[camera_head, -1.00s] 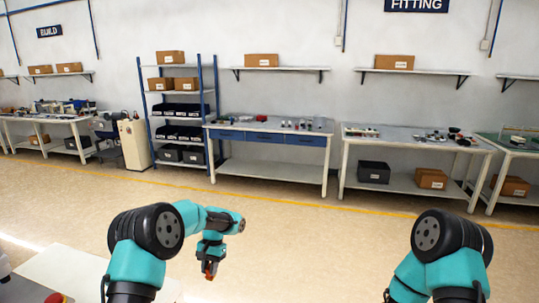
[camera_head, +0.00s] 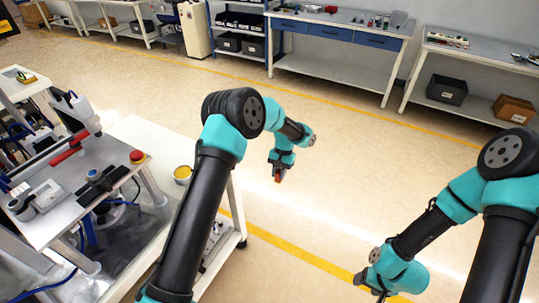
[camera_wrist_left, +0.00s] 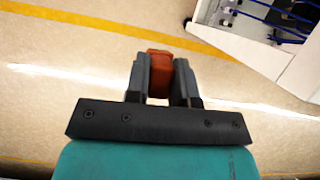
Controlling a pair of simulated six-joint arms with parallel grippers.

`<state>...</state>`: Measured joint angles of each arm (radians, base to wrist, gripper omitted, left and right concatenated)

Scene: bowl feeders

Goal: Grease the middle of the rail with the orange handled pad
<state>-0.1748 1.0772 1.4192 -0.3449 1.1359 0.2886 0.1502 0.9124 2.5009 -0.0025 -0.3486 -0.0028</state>
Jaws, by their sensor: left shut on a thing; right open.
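My left gripper (camera_head: 278,174) is shut on the orange handle (camera_head: 278,179) of what looks like the pad, held over open floor to the right of a white cart. In the left wrist view the orange handle (camera_wrist_left: 157,68) sits between the two dark fingers; the pad itself is hidden. My right gripper (camera_head: 374,288) is at the bottom edge of the head view, partly cut off, open, with nothing seen in it. I cannot pick out the rail for certain in either view.
A white cart (camera_head: 155,138) stands at left with a small yellow-filled tin (camera_head: 183,174). Beside it is a machine bench with a red button (camera_head: 137,157) and a red bar (camera_head: 66,158). Benches (camera_head: 340,75) line the back wall. The floor between is clear.

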